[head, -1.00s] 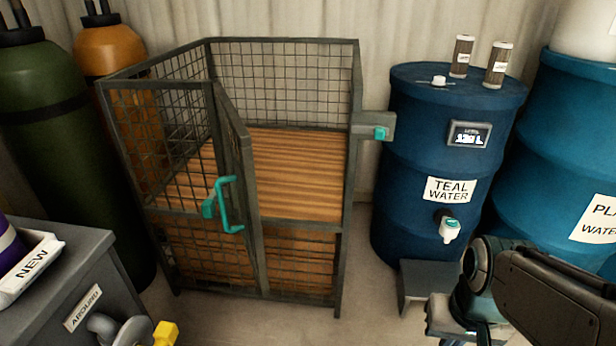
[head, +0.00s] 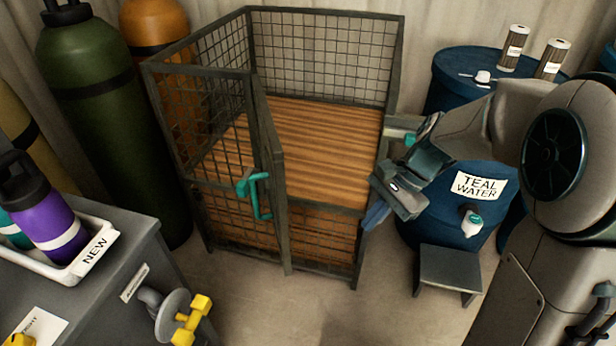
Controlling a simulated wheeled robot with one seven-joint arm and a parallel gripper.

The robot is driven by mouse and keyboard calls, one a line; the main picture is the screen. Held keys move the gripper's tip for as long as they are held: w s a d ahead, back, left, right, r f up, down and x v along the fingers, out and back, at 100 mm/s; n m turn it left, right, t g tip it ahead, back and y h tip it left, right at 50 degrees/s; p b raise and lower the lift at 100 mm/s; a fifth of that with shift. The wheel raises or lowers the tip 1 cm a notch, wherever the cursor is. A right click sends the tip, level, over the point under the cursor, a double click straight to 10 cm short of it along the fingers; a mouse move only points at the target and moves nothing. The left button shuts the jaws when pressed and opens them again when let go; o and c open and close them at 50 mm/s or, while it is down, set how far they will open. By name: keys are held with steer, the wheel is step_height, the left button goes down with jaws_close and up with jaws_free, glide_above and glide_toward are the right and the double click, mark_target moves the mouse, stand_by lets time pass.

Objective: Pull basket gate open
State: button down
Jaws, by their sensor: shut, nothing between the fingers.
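The basket (head: 325,12) is a dark metal mesh cage with a wooden plank floor. Its gate (head: 268,135) stands swung outward from the middle of the front, seen almost edge-on, and the upper right front is open. The teal gate handle (head: 258,190) is on the gate. A latch plate (head: 400,122) sticks out from the right corner post, partly behind my arm. My gripper (head: 376,214) is shut and empty, pointing down-left by the right front post, well right of the handle. I cannot tell whether it touches the post.
A blue teal-water drum (head: 455,65) stands behind my arm, with a small grey step (head: 449,268) before it. A grey cabinet (head: 125,265) with a yellow-handled valve (head: 192,318) is at lower left. Gas cylinders (head: 110,120) stand left. Floor before the basket is clear.

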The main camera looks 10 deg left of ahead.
steer(key=w+a+r+m+g+y+p, duration=0.1)
steer(key=w+a+r+m+y+p, duration=0.25)
steer(key=w+a, duration=0.2)
steer(key=s+a+r+b+x, duration=0.1)
steer(key=x, duration=1.1)
steer(key=shift+a+r+m+h+b, duration=0.2)
steer(key=shift+m+h+b, duration=0.15)
